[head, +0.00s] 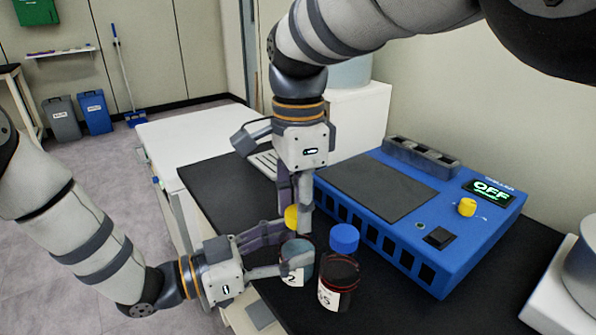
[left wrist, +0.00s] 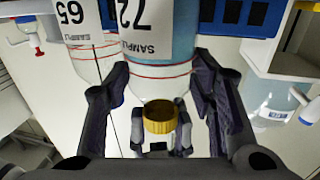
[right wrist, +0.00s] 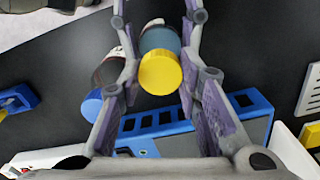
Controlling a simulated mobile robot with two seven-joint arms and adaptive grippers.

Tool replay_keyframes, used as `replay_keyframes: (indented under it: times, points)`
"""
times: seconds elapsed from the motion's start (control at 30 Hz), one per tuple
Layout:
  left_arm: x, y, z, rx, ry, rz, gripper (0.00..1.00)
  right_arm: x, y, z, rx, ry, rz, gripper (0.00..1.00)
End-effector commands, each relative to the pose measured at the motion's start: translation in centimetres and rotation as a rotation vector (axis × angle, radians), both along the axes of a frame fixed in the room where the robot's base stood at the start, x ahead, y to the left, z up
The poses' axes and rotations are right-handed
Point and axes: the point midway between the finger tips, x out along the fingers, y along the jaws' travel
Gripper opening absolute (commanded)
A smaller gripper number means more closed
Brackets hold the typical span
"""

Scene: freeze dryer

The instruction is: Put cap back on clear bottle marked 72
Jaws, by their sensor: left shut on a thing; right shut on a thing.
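The clear bottle marked 72 (head: 294,274) stands on the dark bench, with blue-grey contents and no cap on it. My left gripper (head: 297,248) is shut around its upper part from the left; its fingers flank the bottle (left wrist: 168,40) in the left wrist view. My right gripper (head: 293,224) points down from above, shut on the yellow cap (head: 291,215).
The bench's left edge is near my left gripper.

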Motion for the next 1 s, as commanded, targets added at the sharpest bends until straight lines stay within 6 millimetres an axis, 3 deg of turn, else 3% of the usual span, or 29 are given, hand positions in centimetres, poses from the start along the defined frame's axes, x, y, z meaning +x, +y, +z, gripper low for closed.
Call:
replay_keyframes:
  times: [0.1, 0.23, 0.27, 0.33, 0.63, 1.0]
  points:
    - [0.0, 0.0, 0.0, 0.000, 0.001, 0.000, 0.00, 0.0, 0.0, 0.0, 0.000, -0.002, -0.214, 0.00]
    - [0.0, 0.0, 0.0, 0.000, 0.001, 0.000, 0.00, 0.0, 0.0, 0.0, -0.001, -0.002, -0.205, 0.00]
    - [0.0, 0.0, 0.0, 0.000, 0.001, 0.000, 0.00, 0.0, 0.0, 0.0, -0.001, -0.002, -0.205, 0.36]
    - [0.0, 0.0, 0.0, 0.000, 0.001, 0.000, 0.00, 0.0, 0.0, 0.0, -0.001, -0.002, -0.204, 0.52]
    - [0.0, 0.0, 0.0, 0.000, 0.001, -0.001, 0.00, 0.0, 0.0, 0.2, 0.000, -0.002, -0.202, 0.52]
    - [0.0, 0.0, 0.0, 0.000, 0.001, 0.000, 0.00, 0.0, 0.0, 4.4, -0.001, -0.002, -0.201, 0.52]
